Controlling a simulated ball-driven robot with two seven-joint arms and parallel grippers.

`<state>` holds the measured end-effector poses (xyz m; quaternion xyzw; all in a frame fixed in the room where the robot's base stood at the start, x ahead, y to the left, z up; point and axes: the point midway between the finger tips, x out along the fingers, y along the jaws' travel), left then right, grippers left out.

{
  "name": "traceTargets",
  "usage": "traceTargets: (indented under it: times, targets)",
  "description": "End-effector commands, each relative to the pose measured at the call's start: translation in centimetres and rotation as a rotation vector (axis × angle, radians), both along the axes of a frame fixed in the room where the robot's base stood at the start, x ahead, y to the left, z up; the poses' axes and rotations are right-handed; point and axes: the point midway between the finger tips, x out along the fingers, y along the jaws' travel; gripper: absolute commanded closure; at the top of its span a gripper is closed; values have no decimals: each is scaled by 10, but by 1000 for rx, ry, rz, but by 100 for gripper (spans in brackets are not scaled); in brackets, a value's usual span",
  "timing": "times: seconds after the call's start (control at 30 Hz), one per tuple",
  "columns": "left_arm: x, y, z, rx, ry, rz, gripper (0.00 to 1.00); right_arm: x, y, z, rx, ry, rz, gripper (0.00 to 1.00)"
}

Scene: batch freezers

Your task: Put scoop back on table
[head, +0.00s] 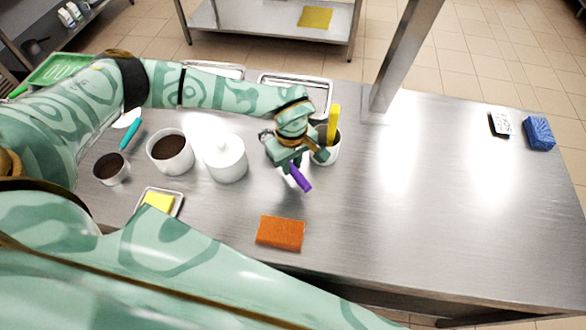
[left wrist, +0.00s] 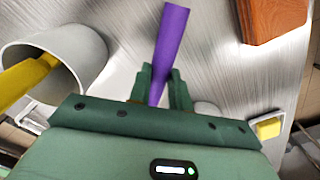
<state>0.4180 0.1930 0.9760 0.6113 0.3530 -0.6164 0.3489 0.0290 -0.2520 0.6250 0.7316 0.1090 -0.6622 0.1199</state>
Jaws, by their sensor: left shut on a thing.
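The purple handle of the scoop (head: 300,180) shows below my left gripper (head: 290,165), above or on the steel table (head: 390,220). My left gripper is shut on this handle. In the left wrist view the purple handle (left wrist: 171,35) sticks out between the two green fingers (left wrist: 163,88). The scoop's other end is hidden by the gripper, and I cannot tell whether the scoop touches the table. My right gripper is not in view.
A white cup (head: 328,155) with a yellow-handled tool (head: 333,122) stands close beside the gripper. A white lidded pot (head: 225,160) and dark-filled cups are left. An orange block (head: 281,233) lies in front. The table's middle right is clear; a steel post (head: 400,60) rises behind.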

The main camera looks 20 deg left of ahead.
Motion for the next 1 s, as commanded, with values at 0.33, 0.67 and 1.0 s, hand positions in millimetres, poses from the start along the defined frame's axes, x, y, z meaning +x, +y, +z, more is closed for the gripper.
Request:
traceTargets:
  times: [0.33, 0.67, 1.0]
  targets:
    - [7, 0, -39, 1, 1, 1, 100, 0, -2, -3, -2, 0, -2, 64]
    - [8, 0, -42, 0, 0, 0, 100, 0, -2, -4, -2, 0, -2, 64]
    - [7, 0, -42, 0, 0, 1, 58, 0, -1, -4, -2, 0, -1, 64]
